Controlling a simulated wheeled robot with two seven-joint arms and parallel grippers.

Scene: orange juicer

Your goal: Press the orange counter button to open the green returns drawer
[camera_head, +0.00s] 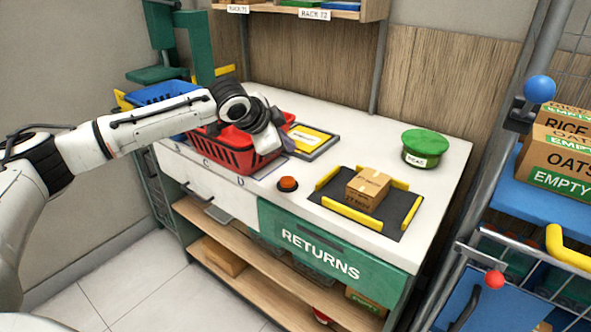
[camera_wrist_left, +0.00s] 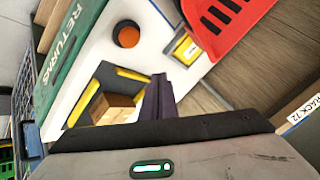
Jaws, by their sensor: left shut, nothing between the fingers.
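The orange button (camera_head: 288,184) sits on the white counter top near its front edge, above the green returns drawer (camera_head: 320,256). The drawer front is flush with the counter and looks closed. My left gripper (camera_head: 287,145) is shut and empty, held above the counter over the red basket's right end, behind the button and apart from it. In the left wrist view the gripper's dark fingers (camera_wrist_left: 158,97) are together, and the button (camera_wrist_left: 127,36) shows beyond them to the upper left. The drawer (camera_wrist_left: 68,45) is at the upper left there. My right gripper is not in view.
A red basket (camera_head: 236,154) stands left of the button. A small carton (camera_head: 368,188) sits on a black tray with yellow rails (camera_head: 402,214) to the right. A green round tub (camera_head: 425,146) stands farther back. A blue cart (camera_head: 560,200) stands at the right.

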